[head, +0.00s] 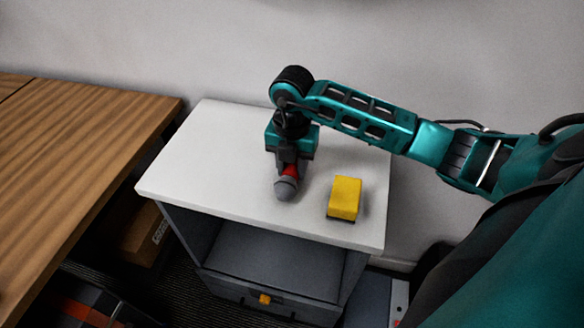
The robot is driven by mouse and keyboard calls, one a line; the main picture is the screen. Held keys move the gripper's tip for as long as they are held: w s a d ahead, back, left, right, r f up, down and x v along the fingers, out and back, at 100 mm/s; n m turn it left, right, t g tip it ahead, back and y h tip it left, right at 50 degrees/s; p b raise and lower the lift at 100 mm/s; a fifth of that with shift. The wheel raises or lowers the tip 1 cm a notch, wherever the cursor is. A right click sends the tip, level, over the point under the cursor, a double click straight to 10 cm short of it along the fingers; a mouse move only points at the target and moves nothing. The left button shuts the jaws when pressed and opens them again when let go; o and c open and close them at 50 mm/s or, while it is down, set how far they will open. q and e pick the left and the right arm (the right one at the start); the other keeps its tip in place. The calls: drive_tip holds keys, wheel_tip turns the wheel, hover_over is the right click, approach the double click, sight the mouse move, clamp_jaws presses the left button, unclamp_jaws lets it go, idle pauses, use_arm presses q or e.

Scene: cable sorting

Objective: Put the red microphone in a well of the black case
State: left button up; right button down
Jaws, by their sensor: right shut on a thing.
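The red microphone (291,171) is on or just above the white top of a small cabinet, its rounded grey head (287,188) toward the front. My right gripper (290,163) points down over it and is shut on its red body. The gripper hides the rear part of the microphone. I cannot tell whether the microphone touches the cabinet top. No black case with wells can be made out for certain. My left gripper is not in view.
A yellow block (344,198) sits right of the microphone on the cabinet top (220,150). A wooden table (80,150) stands at left, with a cardboard box (142,238) below the gap.

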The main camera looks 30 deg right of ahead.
sight(288, 167)
drive_tip(key=shift+r, duration=0.1)
wheel_tip(288, 167, up, 20)
drive_tip(key=p, duration=0.3)
drive_tip(key=a+f+m, duration=0.2)
drive_tip(key=a+m, duration=0.1)
drive_tip(key=m, duration=1)
drive_tip(key=a+f+m, duration=0.3)
drive_tip(key=a+m, duration=0.1)
drive_tip(key=m, duration=0.9)
drive_tip(key=shift+s+a, duration=0.3)
drive_tip(key=shift+s, duration=0.15)
